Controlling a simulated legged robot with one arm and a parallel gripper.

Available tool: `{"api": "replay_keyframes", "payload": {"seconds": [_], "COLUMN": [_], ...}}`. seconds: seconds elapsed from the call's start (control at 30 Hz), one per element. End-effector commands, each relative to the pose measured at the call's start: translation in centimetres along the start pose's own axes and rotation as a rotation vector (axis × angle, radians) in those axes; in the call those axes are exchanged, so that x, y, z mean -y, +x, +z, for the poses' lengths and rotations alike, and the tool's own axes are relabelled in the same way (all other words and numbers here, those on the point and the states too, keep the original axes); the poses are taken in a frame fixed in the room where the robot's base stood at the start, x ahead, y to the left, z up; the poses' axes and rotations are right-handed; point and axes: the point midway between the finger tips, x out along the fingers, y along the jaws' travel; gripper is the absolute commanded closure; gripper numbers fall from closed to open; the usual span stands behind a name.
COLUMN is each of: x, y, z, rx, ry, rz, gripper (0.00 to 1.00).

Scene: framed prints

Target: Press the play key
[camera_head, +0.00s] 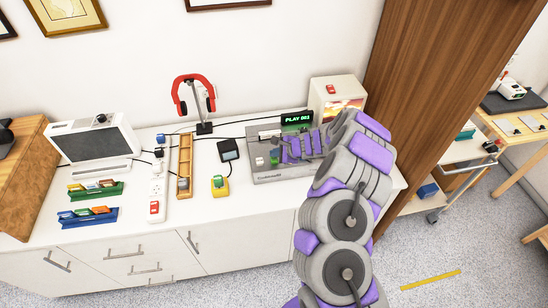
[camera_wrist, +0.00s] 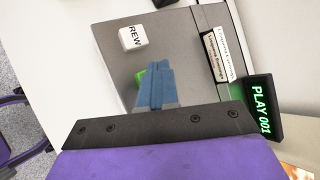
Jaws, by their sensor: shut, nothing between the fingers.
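The grey deck (camera_head: 285,178) stands on the white cabinet top, below and left of my arm. In the wrist view its panel (camera_wrist: 185,45) carries a white key marked REW (camera_wrist: 131,38) and a green key (camera_wrist: 139,78). The green key is mostly hidden behind the blue fingertips of my gripper (camera_wrist: 154,72). The fingers are shut together with nothing between them. I cannot tell whether they touch the green key. A lit display (camera_wrist: 261,108) reads PLAY 001. In the head view, my gripper (camera_head: 284,153) is over the deck, and the display (camera_head: 297,118) stands behind it.
Labelled cassettes (camera_wrist: 218,55) lie beside the display. A yellow box with a green button (camera_head: 219,185), a small dark-screened device (camera_head: 228,150), a wooden tray (camera_head: 185,165) and red headphones (camera_head: 194,94) stand left of the deck. A wooden panel (camera_head: 430,60) rises at right.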

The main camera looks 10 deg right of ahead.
Motion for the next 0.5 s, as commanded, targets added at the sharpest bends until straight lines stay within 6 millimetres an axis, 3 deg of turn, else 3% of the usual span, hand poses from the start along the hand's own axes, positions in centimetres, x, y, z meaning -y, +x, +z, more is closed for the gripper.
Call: {"api": "replay_keyframes", "payload": {"seconds": [0.5], "x": [0.46], "y": [-0.58], "z": [0.45], "rx": [-0.001], "ry": [-0.001], "rz": [-0.001], "gripper": [1.0]}}
